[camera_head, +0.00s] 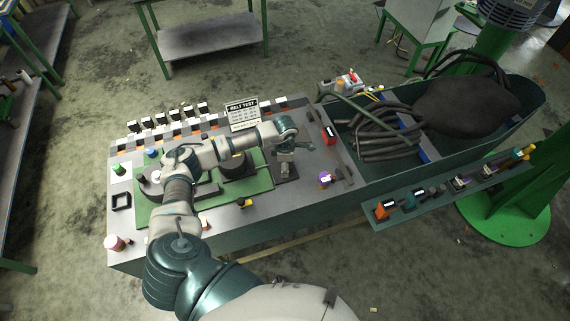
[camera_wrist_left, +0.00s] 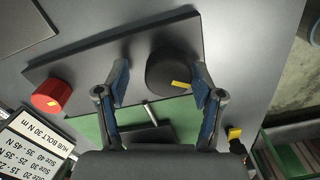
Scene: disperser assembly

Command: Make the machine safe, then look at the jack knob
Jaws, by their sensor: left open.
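My left gripper (camera_head: 287,160) points down over a dark plate at the right part of the grey bench top. In the left wrist view its two fingers (camera_wrist_left: 160,92) are open and apart, with nothing between the pads. A round black knob (camera_wrist_left: 174,70) with a yellow tab sits on a dark plate (camera_wrist_left: 105,62) just beyond and between the fingertips; I cannot tell whether it is the jack knob. A red cylinder (camera_wrist_left: 52,96) with a yellow mark stands near the plate's left end. My right gripper is not in view.
A green base plate (camera_head: 215,192) lies under my forearm. A green trough (camera_head: 520,95) holds dark hoses.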

